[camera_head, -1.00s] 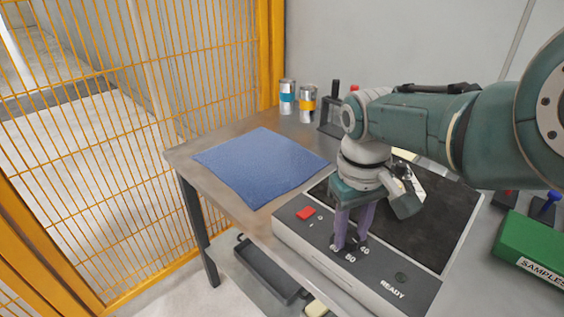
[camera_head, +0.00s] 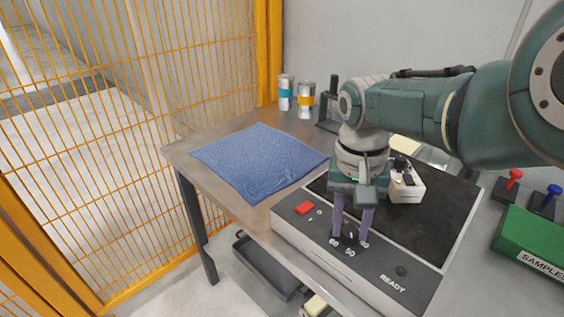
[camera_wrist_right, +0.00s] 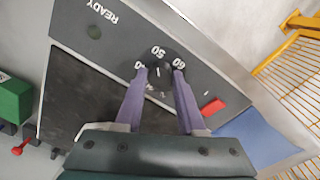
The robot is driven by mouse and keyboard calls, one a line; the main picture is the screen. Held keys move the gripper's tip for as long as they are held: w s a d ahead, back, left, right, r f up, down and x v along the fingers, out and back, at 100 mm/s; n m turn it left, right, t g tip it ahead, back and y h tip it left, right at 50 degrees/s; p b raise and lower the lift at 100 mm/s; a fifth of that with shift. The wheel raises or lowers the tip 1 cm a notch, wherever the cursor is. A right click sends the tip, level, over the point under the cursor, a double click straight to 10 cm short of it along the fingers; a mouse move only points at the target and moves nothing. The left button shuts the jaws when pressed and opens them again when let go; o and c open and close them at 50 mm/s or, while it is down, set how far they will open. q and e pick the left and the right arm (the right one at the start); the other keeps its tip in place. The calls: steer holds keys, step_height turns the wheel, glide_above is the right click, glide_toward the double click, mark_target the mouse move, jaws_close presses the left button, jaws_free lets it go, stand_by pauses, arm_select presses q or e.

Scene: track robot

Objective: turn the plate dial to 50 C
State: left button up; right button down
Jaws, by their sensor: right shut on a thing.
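The plate dial (camera_head: 350,236) is a small dark knob on the grey front panel of the hot plate (camera_head: 315,245). My right gripper (camera_head: 352,234) points down with its two purple fingers shut on the dial from both sides. In the right wrist view the dial (camera_wrist_right: 160,82) sits between the fingertips (camera_wrist_right: 160,78), with 40, 50 and 60 printed around it. A short white mark on the dial appears to point towards 50, but its exact setting is hard to read. The black plate top (camera_head: 425,225) lies behind. My left gripper is not in view.
A red button (camera_head: 304,208) and the word READY are on the panel.

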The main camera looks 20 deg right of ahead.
mark_target(347, 230)
stand_by(0.4)
steer(key=c, duration=0.5)
jaws_free()
steer(key=r+p, duration=0.3)
steer(key=r, duration=0.2)
steer(key=r+p, duration=0.4)
steer(key=r, duration=0.1)
steer(key=shift+w+a, duration=0.2)
steer(key=shift+f, duration=0.1)
